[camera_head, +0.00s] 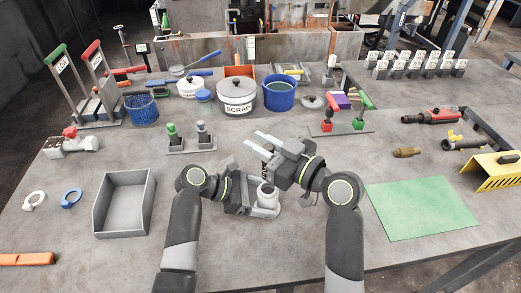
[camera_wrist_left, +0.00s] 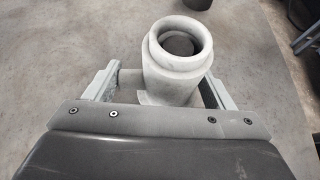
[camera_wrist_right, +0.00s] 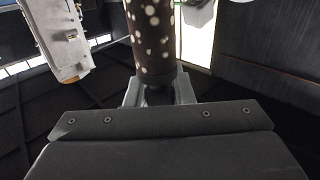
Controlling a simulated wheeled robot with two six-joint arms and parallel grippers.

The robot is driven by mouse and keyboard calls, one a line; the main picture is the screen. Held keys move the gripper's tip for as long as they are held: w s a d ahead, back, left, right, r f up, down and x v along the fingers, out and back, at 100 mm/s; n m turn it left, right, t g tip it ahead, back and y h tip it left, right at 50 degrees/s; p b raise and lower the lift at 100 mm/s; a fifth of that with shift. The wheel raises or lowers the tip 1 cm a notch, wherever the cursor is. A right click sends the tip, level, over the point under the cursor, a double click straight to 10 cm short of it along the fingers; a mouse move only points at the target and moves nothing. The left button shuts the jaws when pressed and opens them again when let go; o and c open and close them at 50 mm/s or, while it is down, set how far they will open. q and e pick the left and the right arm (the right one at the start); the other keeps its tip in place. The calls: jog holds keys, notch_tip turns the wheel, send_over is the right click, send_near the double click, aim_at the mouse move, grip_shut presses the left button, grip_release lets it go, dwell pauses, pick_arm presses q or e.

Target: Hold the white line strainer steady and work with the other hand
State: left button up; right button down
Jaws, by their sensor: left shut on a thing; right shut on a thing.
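The white line strainer (camera_head: 267,194) stands on the table at front centre, its round open mouth facing up. My left gripper (camera_head: 257,204) is shut around its body. In the left wrist view the strainer (camera_wrist_left: 180,65) sits between the fingers, and its bore looks empty. My right gripper (camera_head: 259,142) is raised above and behind the strainer, fingers toward the upper left. In the right wrist view it is shut on the narrow end of a dark tube with pale round holes (camera_wrist_right: 152,35). I cannot make out this perforated tube in the head view.
An empty grey tray (camera_head: 124,204) lies left, a green mat (camera_head: 422,208) right. Behind are the SCRAP pot (camera_head: 237,96), a blue pot (camera_head: 280,92) and a stand with green and grey-blue pegs (camera_head: 191,146). White and blue rings (camera_head: 71,198) lie far left.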

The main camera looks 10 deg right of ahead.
pick_arm(q)
jog(key=shift+f, duration=0.15)
pick_arm(e)
notch_tip(320, 180, up, 4)
jog(key=shift+f, duration=0.1)
pick_arm(q)
jog(key=o, duration=0.7)
jog(key=shift+c, duration=0.2)
jog(key=shift+o, duration=0.4)
jog(key=shift+w, duration=0.1)
pick_arm(e)
jog(key=shift+w, duration=0.1)
pick_arm(q)
jog(key=shift+o, duration=0.4)
jog(key=shift+o, duration=1)
jog(key=c, duration=0.4)
